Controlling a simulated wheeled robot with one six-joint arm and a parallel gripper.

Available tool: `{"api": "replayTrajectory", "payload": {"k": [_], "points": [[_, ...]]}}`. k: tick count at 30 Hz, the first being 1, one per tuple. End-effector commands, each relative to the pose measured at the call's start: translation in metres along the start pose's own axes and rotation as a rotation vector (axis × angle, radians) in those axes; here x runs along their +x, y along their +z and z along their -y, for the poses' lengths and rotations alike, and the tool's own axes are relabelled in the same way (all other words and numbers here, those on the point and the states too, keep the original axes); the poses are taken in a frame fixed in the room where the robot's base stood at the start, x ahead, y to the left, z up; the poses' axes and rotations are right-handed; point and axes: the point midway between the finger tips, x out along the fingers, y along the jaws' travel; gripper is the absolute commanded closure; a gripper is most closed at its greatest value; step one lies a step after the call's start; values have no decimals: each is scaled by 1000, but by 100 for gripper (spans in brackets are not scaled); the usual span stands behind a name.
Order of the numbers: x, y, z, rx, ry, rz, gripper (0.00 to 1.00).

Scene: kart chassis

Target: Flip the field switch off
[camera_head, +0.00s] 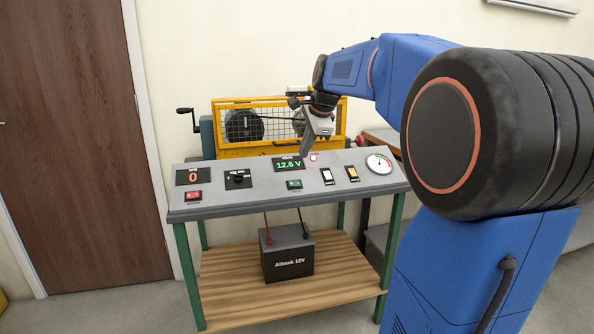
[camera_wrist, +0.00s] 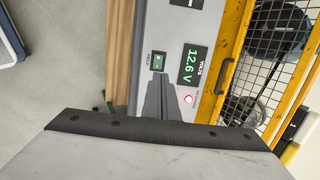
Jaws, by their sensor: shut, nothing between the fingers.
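The field switch (camera_head: 294,184) is a small green rocker in a dark frame on the sloped grey control panel (camera_head: 262,198), below the volts display (camera_head: 289,164), which reads 12.6 V. In the wrist view the field switch (camera_wrist: 158,61) lies just beyond the fingertips, with its label beside it. My gripper (camera_head: 304,154) is shut and empty, its tips pointing down above the panel near the display. The wrist view also shows the gripper fingers (camera_wrist: 158,76) together. I cannot tell the exact gap between tips and switch.
A red lamp (camera_head: 313,158) glows near my gripper. A yellow mesh guard (camera_head: 262,124) stands behind. A battery (camera_head: 287,257) sits below.

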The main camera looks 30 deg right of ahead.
Motion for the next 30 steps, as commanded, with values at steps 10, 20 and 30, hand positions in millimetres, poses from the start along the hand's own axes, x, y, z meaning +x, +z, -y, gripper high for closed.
{"api": "replayTrajectory", "payload": {"k": [10,20,30], "points": [[49,0,-1,-1,4,1,100],[105,0,-1,-1,3,1,100],[136,0,0,-1,1,0,100]]}}
